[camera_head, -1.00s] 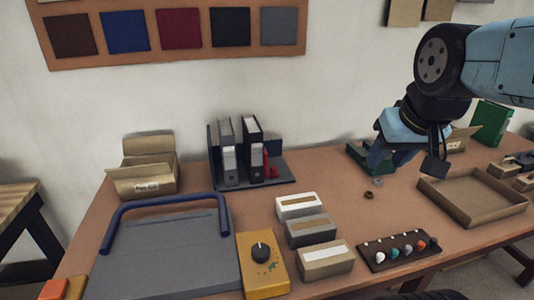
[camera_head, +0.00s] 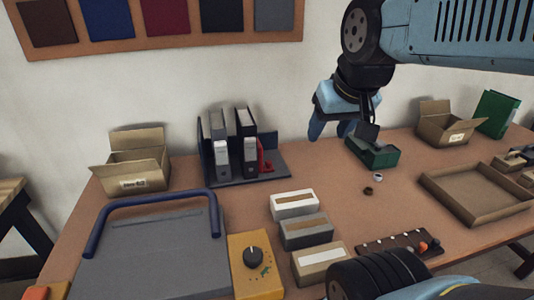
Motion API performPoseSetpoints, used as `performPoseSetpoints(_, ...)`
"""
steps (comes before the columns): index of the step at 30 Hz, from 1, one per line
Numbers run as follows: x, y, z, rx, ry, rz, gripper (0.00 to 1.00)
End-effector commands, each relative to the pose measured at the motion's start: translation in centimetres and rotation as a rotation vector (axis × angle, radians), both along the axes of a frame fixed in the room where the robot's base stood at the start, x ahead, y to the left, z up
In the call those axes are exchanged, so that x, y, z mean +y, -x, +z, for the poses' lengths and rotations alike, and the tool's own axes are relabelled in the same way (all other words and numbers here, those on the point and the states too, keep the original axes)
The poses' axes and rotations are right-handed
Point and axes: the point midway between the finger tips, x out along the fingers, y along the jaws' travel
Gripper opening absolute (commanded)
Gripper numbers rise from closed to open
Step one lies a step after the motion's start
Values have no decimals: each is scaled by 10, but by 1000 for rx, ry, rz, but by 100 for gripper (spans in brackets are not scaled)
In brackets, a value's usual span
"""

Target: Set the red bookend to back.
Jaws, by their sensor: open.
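The red bookend (camera_head: 265,161) stands on the dark binder rack (camera_head: 275,169), just right of the binders. Only part of it shows; the right binder (camera_head: 247,150) covers some of it. Two binders stand upright in the rack, the left one (camera_head: 220,155) beside the rack's tall left side. My gripper (camera_head: 329,128) is open and empty. It hangs above the back of the table, to the right of the rack and apart from the bookend.
A green tray (camera_head: 380,155) lies right of my gripper, with small rings in front. An open cardboard box (camera_head: 140,172) stands left of the rack. Several small boxes (camera_head: 306,232), a yellow dial box (camera_head: 256,268) and a grey blue-handled device (camera_head: 150,255) fill the front.

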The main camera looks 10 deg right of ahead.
Motion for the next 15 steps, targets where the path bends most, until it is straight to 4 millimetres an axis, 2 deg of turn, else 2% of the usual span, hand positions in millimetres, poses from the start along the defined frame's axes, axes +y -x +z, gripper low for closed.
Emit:
performPoseSetpoints(2, 0, -10, 1, 20, -17, -28, 55)
performPoseSetpoints(3, 9, -16, 3, 32, -29, -47, 55)
performPoseSetpoints(5, 13, -26, 4, 52, -49, -79, 55)
performPoseSetpoints(15, 14, -96, 5, 173, -171, -290, 55)
